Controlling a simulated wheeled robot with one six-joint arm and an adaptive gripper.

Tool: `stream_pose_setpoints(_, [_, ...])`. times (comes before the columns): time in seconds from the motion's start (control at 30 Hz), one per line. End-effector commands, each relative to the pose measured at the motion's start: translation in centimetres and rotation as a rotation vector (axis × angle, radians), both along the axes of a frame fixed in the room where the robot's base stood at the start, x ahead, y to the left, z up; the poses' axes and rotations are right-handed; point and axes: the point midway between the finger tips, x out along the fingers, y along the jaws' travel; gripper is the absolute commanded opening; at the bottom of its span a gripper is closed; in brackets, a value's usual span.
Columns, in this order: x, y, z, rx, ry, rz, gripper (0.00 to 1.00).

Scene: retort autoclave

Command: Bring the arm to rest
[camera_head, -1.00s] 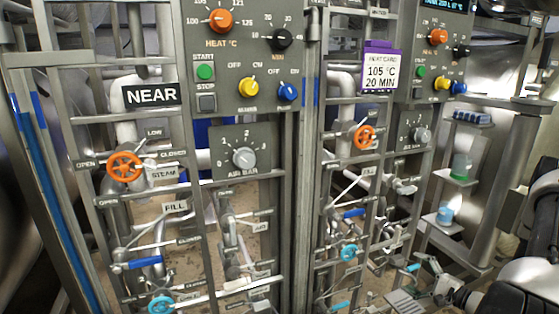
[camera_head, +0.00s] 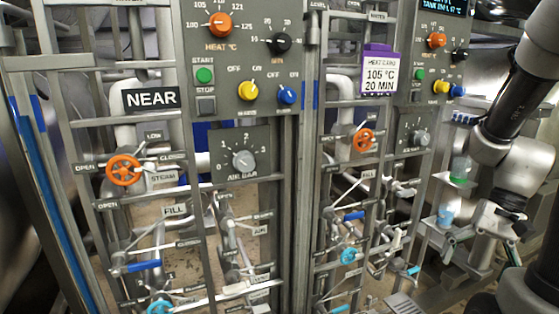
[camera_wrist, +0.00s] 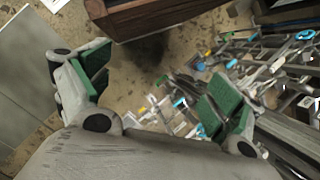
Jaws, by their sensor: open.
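My gripper shows at the right of the head view (camera_head: 512,224), below my dark and white arm links, in front of the side shelves. In the wrist view its two green-padded fingers (camera_wrist: 150,92) stand wide apart. Nothing is between them but the floor and equipment far below. The gripper touches nothing that I can see.
The near panel (camera_head: 240,60) and a second panel with a purple-edged heat card (camera_head: 380,75) stand ahead. Orange handwheels (camera_head: 124,170), pipes and blue levers (camera_head: 144,265) stick out below. A green cup (camera_head: 460,170) and a blue cup (camera_head: 445,214) are on shelves near my arm.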

Motion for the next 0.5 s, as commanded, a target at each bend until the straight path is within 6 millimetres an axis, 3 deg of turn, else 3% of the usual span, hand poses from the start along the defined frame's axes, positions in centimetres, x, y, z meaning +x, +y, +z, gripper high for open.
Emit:
stream_pose_setpoints(0.03, [-0.2, 0.0, 1.7, -0.064, -0.050, 0.056, 0.93])
stream_pose_setpoints(0.27, [-1.2, 0.5, 8.1, -0.293, -0.289, 0.305, 0.93])
stream_pose_setpoints(0.5, [-1.9, 3.3, 13.0, -0.373, -0.548, 0.445, 0.93])
